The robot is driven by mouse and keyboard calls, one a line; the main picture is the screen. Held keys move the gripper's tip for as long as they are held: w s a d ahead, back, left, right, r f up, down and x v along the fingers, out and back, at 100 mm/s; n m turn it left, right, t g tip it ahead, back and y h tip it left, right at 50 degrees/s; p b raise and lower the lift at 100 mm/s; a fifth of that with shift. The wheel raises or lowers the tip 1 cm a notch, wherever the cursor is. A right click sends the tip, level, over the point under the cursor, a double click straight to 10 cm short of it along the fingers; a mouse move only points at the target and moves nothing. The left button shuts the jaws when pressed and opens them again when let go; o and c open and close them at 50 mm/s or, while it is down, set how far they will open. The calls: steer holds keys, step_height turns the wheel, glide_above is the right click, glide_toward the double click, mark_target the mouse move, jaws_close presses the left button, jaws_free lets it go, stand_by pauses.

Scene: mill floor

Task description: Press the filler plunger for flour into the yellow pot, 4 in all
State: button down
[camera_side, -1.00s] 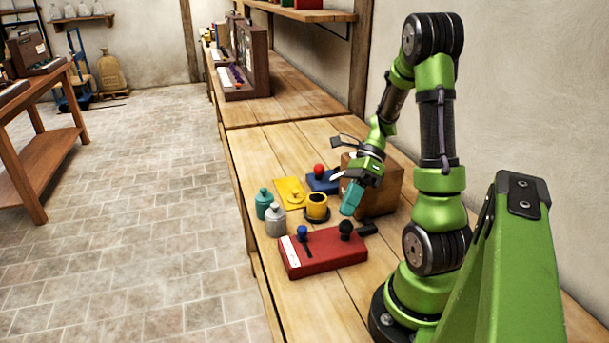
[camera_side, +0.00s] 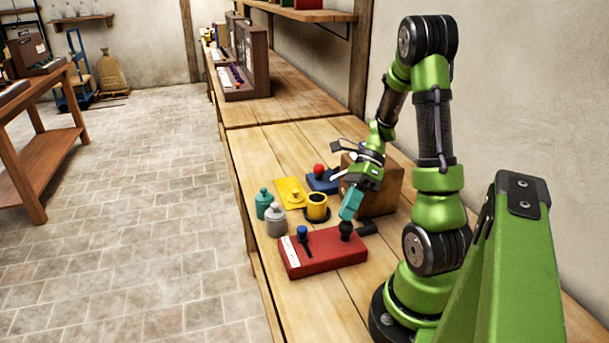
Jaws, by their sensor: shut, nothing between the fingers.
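The yellow pot (camera_side: 317,208), with a dark round opening on top, stands on a dark round base behind the red box (camera_side: 325,252). The red box carries a white label, a blue knob (camera_side: 302,231) in a slot and a round black knob (camera_side: 346,229) near its right end. I cannot read which knob is the flour plunger. My gripper (camera_side: 347,217) is shut and empty, its teal fingers pointing down at the top of the black knob. The fingertips are at or just above it; I cannot tell whether they touch.
A teal bottle (camera_side: 263,204) and a grey bottle (camera_side: 276,220) stand left of the pot. Behind are a yellow plate (camera_side: 289,189), a blue box (camera_side: 325,184) with a red knob (camera_side: 319,170), and a wooden box (camera_side: 385,192). The bench's left edge is close by.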

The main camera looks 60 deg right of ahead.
steer(key=shift+w+a+f, duration=0.1)
steer(key=shift+w+f, duration=0.05)
steer(key=shift+f, duration=0.8)
stand_by(0.7)
steer(key=shift+r, duration=0.1)
stand_by(0.4)
steer(key=shift+r, duration=0.6)
steer(key=shift+s+r, duration=0.2)
steer(key=shift+r, duration=2.6)
steer(key=shift+s, duration=0.1)
